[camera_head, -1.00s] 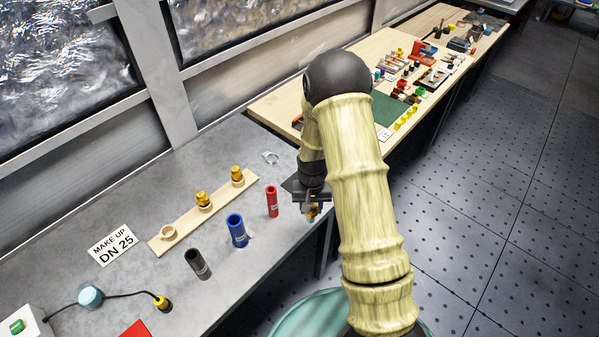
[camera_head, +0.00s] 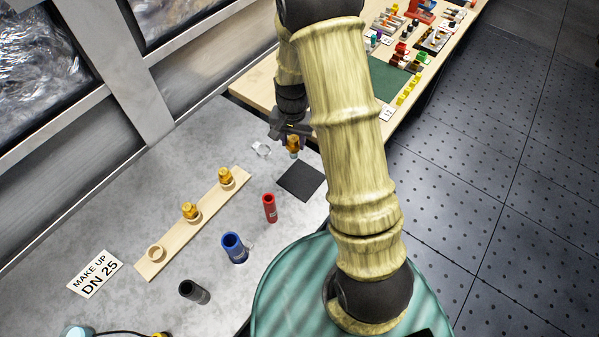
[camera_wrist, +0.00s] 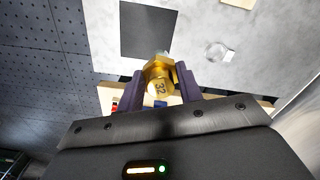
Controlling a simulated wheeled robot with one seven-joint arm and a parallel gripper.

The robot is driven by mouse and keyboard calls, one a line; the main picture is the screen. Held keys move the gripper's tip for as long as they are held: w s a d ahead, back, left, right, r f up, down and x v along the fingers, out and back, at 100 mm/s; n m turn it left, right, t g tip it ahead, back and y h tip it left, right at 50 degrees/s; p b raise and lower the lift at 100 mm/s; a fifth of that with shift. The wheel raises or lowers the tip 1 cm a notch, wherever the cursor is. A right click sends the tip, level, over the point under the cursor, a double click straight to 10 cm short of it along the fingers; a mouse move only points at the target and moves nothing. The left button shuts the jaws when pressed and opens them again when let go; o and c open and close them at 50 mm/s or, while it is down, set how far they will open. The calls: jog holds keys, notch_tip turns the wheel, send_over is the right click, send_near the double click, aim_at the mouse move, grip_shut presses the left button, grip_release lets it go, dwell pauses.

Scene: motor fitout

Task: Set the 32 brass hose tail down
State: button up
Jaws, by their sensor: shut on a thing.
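My gripper (camera_wrist: 160,86) is shut on the 32 brass hose tail (camera_wrist: 159,80), whose "32" marking faces the wrist camera. In the head view the brass hose tail (camera_head: 293,145) hangs below my gripper (camera_head: 291,137), above the grey bench near its right end. A dark square mat (camera_head: 301,181) lies on the bench, a little nearer the head camera than the held part. The mat also shows in the wrist view (camera_wrist: 147,30), beyond the hose tail. I cannot tell the exact height of the part over the bench.
A wooden rack (camera_head: 208,209) holds two brass fittings and one empty ring. Red (camera_head: 269,208), blue (camera_head: 234,247) and black (camera_head: 194,291) hose pieces stand beside it. A clear clamp-like item (camera_head: 261,149) lies left of my gripper. A wooden table (camera_head: 249,90) adjoins behind.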

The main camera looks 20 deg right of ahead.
aim_at(294, 154)
jog(key=shift+s, duration=0.15)
jog(key=shift+f+p, duration=0.8)
jog(key=shift+f, duration=2.05)
jog(key=shift+f, duration=0.2)
notch_tip(294, 154, down, 3)
jog(key=shift+r+p, duration=0.15)
jog(key=shift+p, duration=0.45)
jog(key=shift+f, duration=0.55)
